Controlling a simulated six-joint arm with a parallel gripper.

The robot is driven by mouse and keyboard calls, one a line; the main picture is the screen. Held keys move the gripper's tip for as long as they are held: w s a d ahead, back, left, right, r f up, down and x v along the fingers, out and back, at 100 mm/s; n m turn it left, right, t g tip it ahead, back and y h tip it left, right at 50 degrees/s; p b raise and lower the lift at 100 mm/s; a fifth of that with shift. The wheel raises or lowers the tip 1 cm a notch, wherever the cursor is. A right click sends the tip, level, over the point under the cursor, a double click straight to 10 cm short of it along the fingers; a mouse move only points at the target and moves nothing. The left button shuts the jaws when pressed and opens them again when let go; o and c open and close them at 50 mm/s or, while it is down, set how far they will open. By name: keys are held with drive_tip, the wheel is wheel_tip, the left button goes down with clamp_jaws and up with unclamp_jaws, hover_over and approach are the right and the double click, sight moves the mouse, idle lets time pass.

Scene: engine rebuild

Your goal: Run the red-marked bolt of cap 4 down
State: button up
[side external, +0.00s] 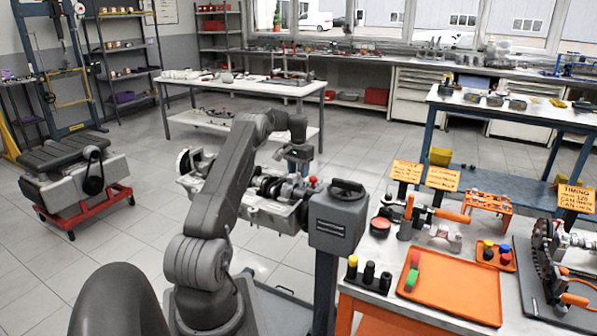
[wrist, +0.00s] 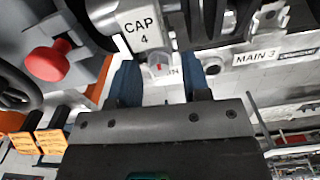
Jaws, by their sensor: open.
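The cap 4 label (wrist: 143,30) shows at the top of the wrist view, on the main bearing cap. Just below it is a bolt head (wrist: 159,69) with a red mark. My gripper (wrist: 161,77) is open, with one dark blue finger on each side of this bolt head and a visible gap on both sides. Whether the fingertips are level with the head is hard to tell. In the side view my gripper (side external: 297,156) points down over the engine block (side external: 268,210); the bolt cannot be made out there.
A red knob (wrist: 48,63) stands left of cap 4 and a MAIN 3 label (wrist: 257,55) is to the right. The engine stand's grey gearbox (side external: 338,222) is beside the block. An orange tray (side external: 455,290) lies on the bench at right, with dark cylinders (side external: 368,274) beside it.

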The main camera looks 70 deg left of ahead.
drive_tip(key=shift+f, duration=0.1)
drive_tip(key=shift+c, duration=0.3)
clamp_jaws()
drive_tip(key=shift+m, duration=1.6)
drive_tip(key=shift+o, duration=0.3)
unclamp_jaws()
wheel_tip(320, 180, up, 14)
